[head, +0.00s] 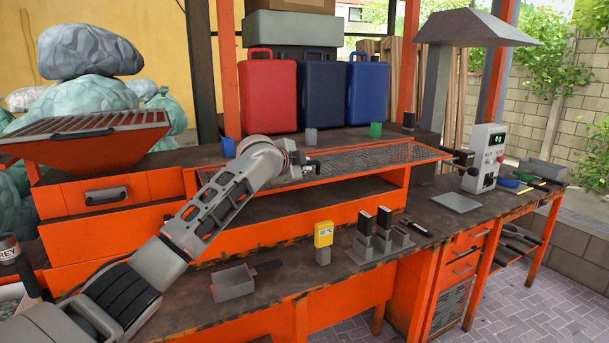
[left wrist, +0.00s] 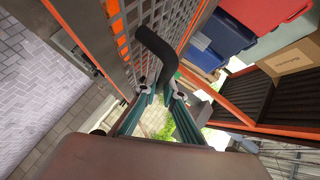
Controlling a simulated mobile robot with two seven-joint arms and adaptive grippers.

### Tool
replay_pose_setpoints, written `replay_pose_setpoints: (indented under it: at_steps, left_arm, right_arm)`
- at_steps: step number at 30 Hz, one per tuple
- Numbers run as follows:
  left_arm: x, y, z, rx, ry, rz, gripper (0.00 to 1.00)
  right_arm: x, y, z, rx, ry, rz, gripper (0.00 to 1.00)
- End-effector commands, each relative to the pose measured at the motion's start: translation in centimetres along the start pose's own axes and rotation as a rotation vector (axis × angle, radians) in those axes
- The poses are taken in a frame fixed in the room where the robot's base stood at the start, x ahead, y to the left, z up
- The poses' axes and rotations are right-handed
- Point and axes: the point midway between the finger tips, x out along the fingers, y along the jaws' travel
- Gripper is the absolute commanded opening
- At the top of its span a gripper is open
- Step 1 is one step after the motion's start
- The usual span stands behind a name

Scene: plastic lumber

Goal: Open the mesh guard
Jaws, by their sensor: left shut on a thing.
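The mesh guard (head: 375,158) is a grey mesh panel in an orange frame, lying nearly flat over the orange bench unit in the head view. In the left wrist view the mesh (left wrist: 107,42) runs along the upper left. My left gripper (head: 311,167) is at the left part of the guard's front edge. In the left wrist view my left gripper (left wrist: 164,90) is shut on a black bent handle (left wrist: 158,48) beside the mesh. The exact grip contact is partly hidden by the fingers. My right gripper is in no view.
Red (head: 269,95) and blue (head: 367,92) canisters stand behind the guard. A yellow device (head: 323,234), black-topped blocks (head: 383,222) and a grey box (head: 233,282) sit on the lower bench. A control box (head: 485,158) stands right of the guard. The space above the guard's front looks clear.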

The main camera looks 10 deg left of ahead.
Motion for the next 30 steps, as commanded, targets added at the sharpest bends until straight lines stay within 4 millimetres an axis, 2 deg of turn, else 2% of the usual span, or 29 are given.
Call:
replay_pose_setpoints:
  at_steps: [1,9,26,27,28,30]
  left_arm:
    - [-0.3,-1.4,0.1,-0.022,-0.003,0.008,0.0]
    - [-0.5,-3.0,-0.1,-0.093,-0.006,0.081,0.0]
    - [-0.5,-3.3,0.1,-0.111,-0.008,0.102,0.0]
    - [-0.5,-3.3,0.1,-0.111,-0.009,0.102,0.17]
    - [-0.5,-3.3,0.1,-0.111,-0.009,0.102,0.24]
    - [-0.5,-3.2,0.0,-0.111,-0.008,0.103,0.26]
  right_arm:
    - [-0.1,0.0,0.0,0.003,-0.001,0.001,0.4]
    - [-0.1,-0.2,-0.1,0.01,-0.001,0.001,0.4]
    - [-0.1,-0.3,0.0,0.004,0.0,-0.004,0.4]
    - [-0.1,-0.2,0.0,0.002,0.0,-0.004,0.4]
    - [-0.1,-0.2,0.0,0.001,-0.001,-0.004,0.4]
    - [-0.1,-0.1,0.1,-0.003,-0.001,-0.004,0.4]
